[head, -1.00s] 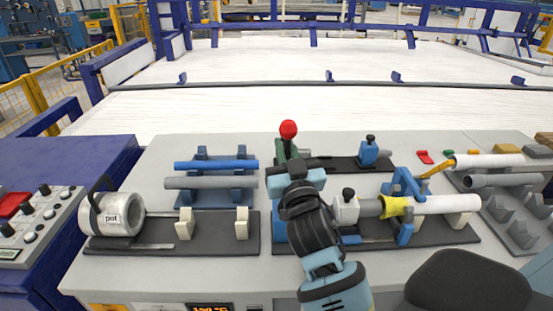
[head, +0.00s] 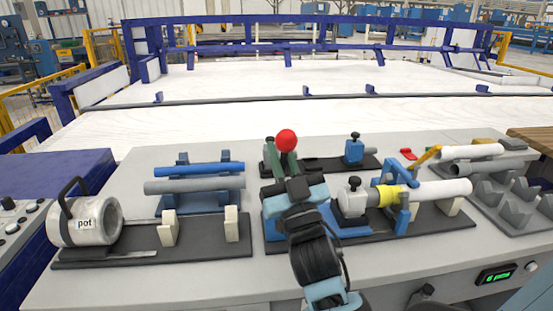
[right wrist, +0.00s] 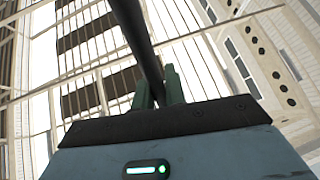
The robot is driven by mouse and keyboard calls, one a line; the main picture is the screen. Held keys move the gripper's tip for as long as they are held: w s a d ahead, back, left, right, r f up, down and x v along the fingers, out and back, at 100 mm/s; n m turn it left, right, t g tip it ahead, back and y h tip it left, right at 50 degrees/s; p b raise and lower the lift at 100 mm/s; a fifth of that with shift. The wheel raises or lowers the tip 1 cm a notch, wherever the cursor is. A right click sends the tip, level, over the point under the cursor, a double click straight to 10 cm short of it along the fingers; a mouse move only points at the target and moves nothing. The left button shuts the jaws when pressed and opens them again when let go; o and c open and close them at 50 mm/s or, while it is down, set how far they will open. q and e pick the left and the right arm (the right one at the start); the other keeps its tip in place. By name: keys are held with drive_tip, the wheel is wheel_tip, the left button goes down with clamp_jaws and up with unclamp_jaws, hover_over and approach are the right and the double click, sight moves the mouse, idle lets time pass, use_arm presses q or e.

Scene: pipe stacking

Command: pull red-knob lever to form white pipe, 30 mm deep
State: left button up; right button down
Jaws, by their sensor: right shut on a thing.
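The red knob (head: 286,140) tops a dark lever at the forming machine. My right gripper (head: 281,162) is shut around the lever just below the knob. In the right wrist view, a dark rod (right wrist: 138,35) runs between its green fingers (right wrist: 160,90). The white pipe (head: 438,190) lies level in the machine, its left end at a yellow piece (head: 387,195) beside a blue clamp (head: 402,212). A whitish block with a black knob (head: 352,200) stands against the yellow piece. The pipe end inside is hidden. My left gripper is out of view.
A blue pipe (head: 200,169) and a grey pipe (head: 195,186) rest on a rack. A grey cradle tray (head: 512,218) is at right. A green-lit display (head: 495,274) is on the bench front.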

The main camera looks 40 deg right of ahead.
drive_tip(key=shift+s+a+f, duration=0.2)
idle(0.4)
drive_tip(key=c, duration=1.5)
unclamp_jaws()
drive_tip(key=shift+s, duration=0.1)
drive_tip(key=shift+o, duration=0.2)
